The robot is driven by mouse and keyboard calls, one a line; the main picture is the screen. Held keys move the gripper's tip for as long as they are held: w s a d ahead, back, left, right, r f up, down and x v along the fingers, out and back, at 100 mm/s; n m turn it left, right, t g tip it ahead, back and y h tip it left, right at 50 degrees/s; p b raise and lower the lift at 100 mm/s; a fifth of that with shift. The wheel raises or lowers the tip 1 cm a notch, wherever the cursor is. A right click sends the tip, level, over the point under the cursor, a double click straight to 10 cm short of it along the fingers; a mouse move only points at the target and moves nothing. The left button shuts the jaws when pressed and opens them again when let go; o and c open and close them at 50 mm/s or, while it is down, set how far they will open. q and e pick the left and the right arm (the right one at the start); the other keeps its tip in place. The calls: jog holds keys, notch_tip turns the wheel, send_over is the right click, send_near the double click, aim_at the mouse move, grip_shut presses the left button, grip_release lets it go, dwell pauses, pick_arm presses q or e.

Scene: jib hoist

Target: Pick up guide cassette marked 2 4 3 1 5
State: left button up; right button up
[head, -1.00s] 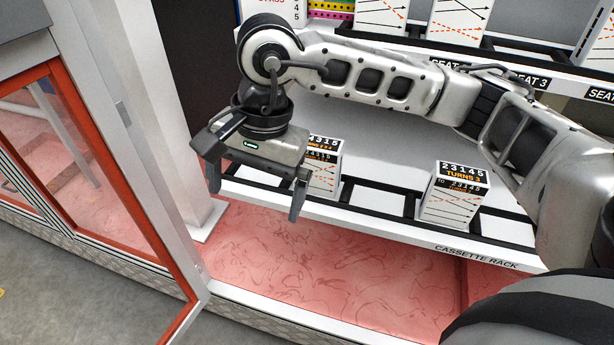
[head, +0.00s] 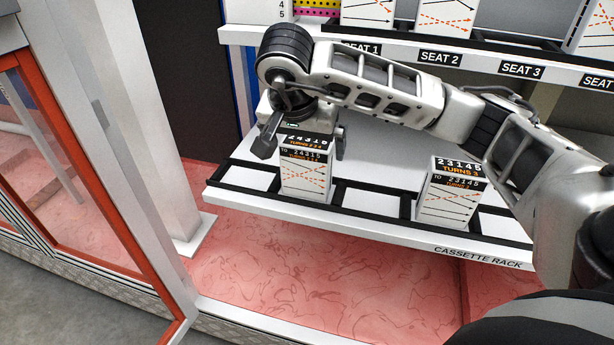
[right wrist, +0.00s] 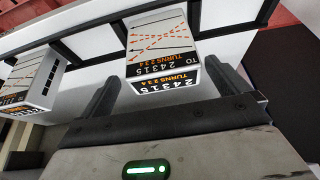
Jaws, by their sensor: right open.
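The guide cassette marked 2 4 3 1 5 (head: 306,175) stands upright in a slot of the cassette rack (head: 372,228). It is a white block with a black top label and red and black lines on its face. It also shows in the right wrist view (right wrist: 160,45), label towards my fingers. My right gripper (head: 300,146) is open, just behind and above this cassette in the head view. In the right wrist view its two fingers (right wrist: 168,90) are spread to either side of the cassette's label end, with nothing gripped. My left gripper is not in view.
A second cassette marked 2 3 1 4 5 (head: 452,192) stands to the right in the rack. Above is a shelf with seat labels (head: 440,57) and more cassettes. A white post and red-framed door (head: 105,190) stand at the left. Empty rack slots lie between the cassettes.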

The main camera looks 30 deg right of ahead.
aim_at(306, 165)
jog(key=x, duration=0.5)
jog(key=shift+w+d, duration=0.1)
jog(key=shift+w, duration=0.15)
jog(key=c, duration=1)
jog(key=shift+r, duration=0.1)
jog(key=shift+c, duration=0.6)
jog(key=shift+r, duration=0.1)
